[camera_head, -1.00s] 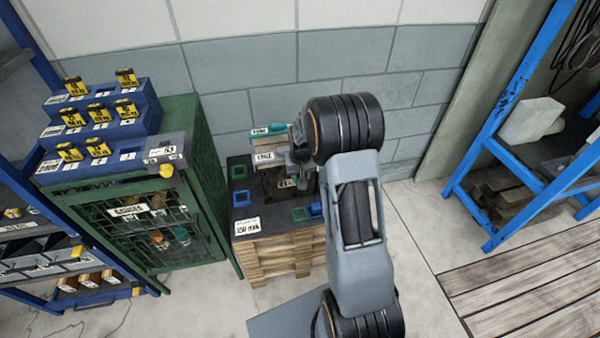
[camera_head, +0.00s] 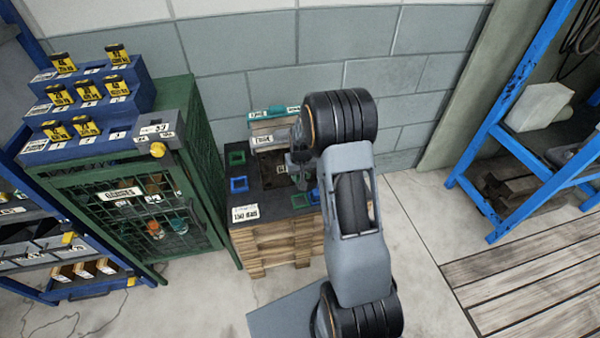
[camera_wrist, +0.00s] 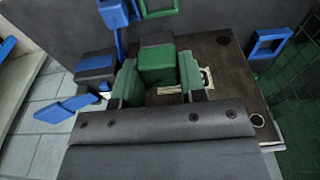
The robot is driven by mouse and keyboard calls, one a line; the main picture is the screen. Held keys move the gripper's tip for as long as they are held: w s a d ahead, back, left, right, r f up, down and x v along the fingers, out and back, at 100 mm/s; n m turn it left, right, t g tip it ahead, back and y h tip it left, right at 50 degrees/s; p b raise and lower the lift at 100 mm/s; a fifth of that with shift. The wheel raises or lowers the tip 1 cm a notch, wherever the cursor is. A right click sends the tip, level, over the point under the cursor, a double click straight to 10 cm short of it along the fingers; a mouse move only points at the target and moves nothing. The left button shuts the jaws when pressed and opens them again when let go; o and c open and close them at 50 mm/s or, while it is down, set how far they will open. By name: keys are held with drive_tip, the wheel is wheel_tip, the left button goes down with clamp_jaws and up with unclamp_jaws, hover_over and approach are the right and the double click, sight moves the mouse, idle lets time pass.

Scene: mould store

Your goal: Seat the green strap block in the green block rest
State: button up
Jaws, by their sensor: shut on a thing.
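My gripper (camera_head: 297,170) is over the dark-topped pallet, partly hidden by my own wrist in the head view. In the wrist view, the green strap block (camera_wrist: 157,62) sits between green side pieces in front of my gripper's dark bar. My gripper is shut on this block, above a brown board (camera_wrist: 222,70). A green square frame (camera_wrist: 160,8), open in the middle, lies beyond the block, apart from it. I cannot tell which is the named rest.
A blue frame (camera_wrist: 270,42) lies right of the board in the wrist view. A blue block (camera_wrist: 95,70) is close on the left. A green mesh cabinet (camera_head: 130,215) stands left of the pallet, a wall behind. Open floor (camera_head: 425,225) lies to the right.

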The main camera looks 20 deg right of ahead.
drive_tip(key=shift+f+b, duration=3)
drive_tip(key=shift+f, duration=1.65)
drive_tip(key=shift+s+a+r, duration=0.15)
drive_tip(key=shift+s+a, duration=0.2)
drive_tip(key=shift+a, duration=0.05)
drive_tip(key=s+a+r+n, duration=0.2)
drive_tip(key=s+a+r, duration=0.3)
drive_tip(key=a, duration=0.3)
drive_tip(key=w+d+f, duration=0.1)
drive_tip(key=d, duration=0.1)
drive_tip(key=w+d+f+m, duration=0.1)
drive_tip(key=w+d+f, duration=0.1)
drive_tip(key=d, duration=0.1)
drive_tip(key=w+d+f+m, duration=0.1)
drive_tip(key=w+d+f, duration=0.1)
drive_tip(key=d, duration=0.1)
drive_tip(key=shift+d+f, duration=0.1)
drive_tip(key=shift+w+d, duration=0.25)
drive_tip(key=shift+f+b, duration=0.65)
drive_tip(key=shift+f, duration=0.5)
